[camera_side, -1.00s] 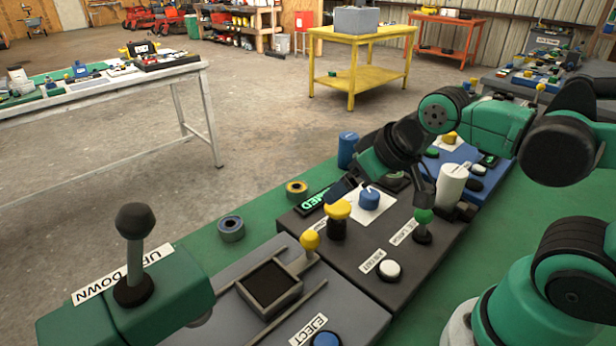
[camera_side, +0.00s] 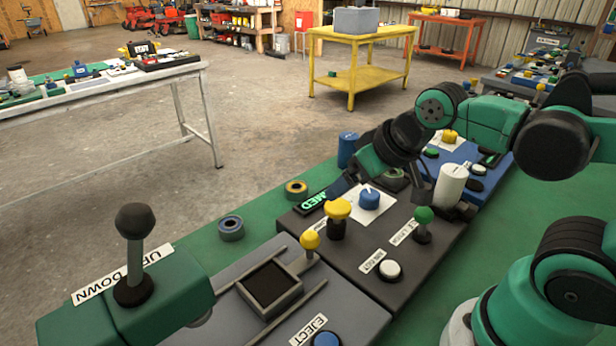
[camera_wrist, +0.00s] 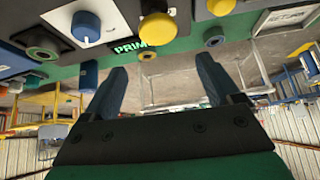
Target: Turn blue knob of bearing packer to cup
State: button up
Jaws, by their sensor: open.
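The blue knob (camera_side: 369,198) sits on a white dial card on the dark grey bearing packer (camera_side: 430,262). It has a light pointer mark; the dial's lettering is too small to read. In the wrist view the blue knob (camera_wrist: 86,28) is at the upper left, outside the gap between my fingers. My gripper (camera_side: 385,188) is open and empty, with its fingers seen on either side of the knob in the side view. In the wrist view my gripper (camera_wrist: 160,82) shows two blue-grey fingers well apart, with the floor between them.
A yellow mushroom button (camera_side: 337,210), a green-topped lever (camera_side: 423,216), a white button (camera_side: 389,270) and a white cylinder (camera_side: 452,184) stand close around the knob. A dark-knobbed lever (camera_side: 134,222) stands at the left.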

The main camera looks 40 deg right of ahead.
jog(key=w+d+f+m+g, duration=0.1)
jog(key=w+d+m+g, duration=0.25)
jog(key=d+m, duration=0.4)
jog(key=m+g, duration=0.3)
jog(key=m, duration=0.4)
send_over(370, 194)
notch_tip(370, 194, down, 3)
jog(key=shift+r, duration=0.1)
jog(key=shift+f+m, duration=0.35)
jog(key=shift+f, duration=2.6)
